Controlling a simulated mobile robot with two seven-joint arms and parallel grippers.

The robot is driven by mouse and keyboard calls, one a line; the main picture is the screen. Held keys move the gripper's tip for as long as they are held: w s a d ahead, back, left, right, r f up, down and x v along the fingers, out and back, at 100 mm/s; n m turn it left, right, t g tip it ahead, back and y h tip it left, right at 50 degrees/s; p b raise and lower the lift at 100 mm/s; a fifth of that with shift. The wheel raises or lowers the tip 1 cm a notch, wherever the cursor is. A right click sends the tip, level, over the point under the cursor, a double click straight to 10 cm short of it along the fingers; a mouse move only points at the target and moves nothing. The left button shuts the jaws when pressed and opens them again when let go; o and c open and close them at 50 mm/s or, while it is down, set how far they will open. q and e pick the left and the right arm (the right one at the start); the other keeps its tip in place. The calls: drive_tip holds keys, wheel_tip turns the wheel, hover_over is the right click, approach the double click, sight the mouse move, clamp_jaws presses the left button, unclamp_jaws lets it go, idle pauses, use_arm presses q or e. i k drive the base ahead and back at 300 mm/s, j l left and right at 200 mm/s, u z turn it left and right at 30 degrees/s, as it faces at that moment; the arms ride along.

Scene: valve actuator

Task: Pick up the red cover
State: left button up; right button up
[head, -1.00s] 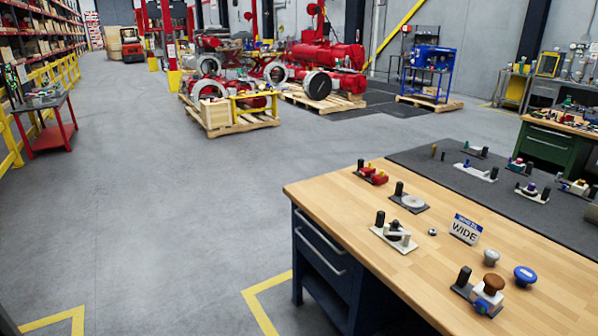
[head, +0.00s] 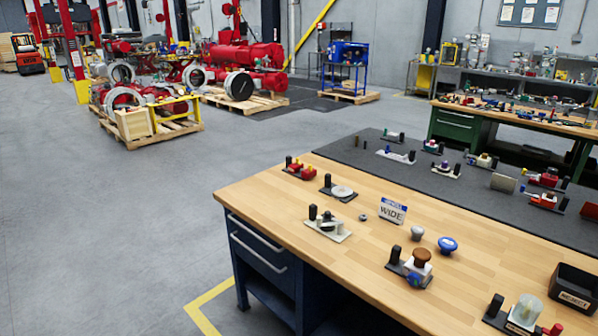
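No single red cover can be told apart for certain. A red part (head: 301,171) sits on a dark plate with black posts at the wooden workbench's back left corner. Two more red parts, one (head: 545,179) behind the other (head: 544,199), sit on fixtures at the right of the dark grey mat. A small red piece (head: 553,330) shows at the lower right edge, beside a translucent white cap (head: 525,311). Neither of my grippers is in view.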

sight(295, 170)
drive_tip(key=i+j+u, duration=0.1)
drive_tip(key=i+j, duration=0.15)
drive_tip(key=i, duration=0.25)
drive_tip(key=i+j+u, duration=0.15)
drive_tip(key=i, duration=0.4)
drive_tip(key=i+j+u, duration=0.1)
drive_tip(key=i+j, duration=0.15)
drive_tip(key=i, duration=0.25)
